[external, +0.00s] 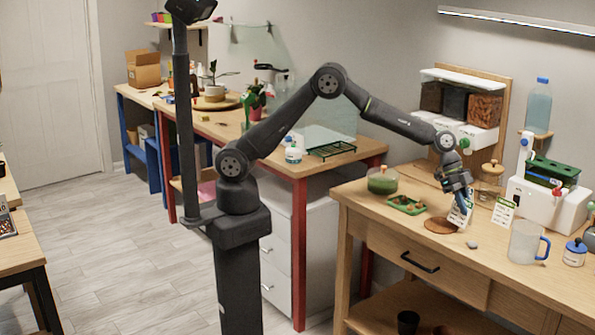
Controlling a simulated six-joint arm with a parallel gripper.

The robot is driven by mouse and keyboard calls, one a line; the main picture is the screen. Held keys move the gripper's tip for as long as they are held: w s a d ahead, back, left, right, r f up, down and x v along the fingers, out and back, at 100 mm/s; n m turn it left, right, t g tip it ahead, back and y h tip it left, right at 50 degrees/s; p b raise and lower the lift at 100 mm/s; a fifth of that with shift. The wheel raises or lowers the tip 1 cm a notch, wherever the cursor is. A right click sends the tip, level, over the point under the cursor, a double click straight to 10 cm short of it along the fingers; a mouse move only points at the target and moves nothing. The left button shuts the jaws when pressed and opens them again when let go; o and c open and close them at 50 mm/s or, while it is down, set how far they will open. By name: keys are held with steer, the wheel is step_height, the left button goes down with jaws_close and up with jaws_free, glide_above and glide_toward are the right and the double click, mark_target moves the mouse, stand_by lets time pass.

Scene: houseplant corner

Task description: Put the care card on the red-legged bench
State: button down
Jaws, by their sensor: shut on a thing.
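My gripper (460,195) hangs low over the right-hand wooden bench, pointing down. It is shut on a small white and green card (459,216), which looks like the care card. The card is tilted just above or touching the bench top; I cannot tell which. My fingers hide its upper part. A second white and green card (503,211) stands just right of it. The red-legged bench (299,255) is left of the wooden bench, behind my arm.
On the wooden bench (375,205) are a green tray (407,205), a brown disc (440,225), a grey stone (472,244) and a mug (524,243). A dark green rack (331,149) and a white bottle (293,154) stand on the red-legged bench. Its front edge looks partly clear.

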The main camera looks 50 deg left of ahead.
steer(key=shift+s+f, duration=0.1)
steer(key=shift+f, duration=1)
steer(key=c, duration=1.3)
jaws_free()
steer(key=shift+f, duration=0.1)
steer(key=shift+c, duration=0.2)
steer(key=shift+f, duration=0.1)
steer(key=v, duration=1.6)
steer(key=shift+a+r, duration=0.2)
steer(key=shift+r, duration=0.15)
steer(key=shift+a+r, duration=0.2)
steer(key=shift+r, duration=0.05)
steer(key=shift+c, duration=0.5)
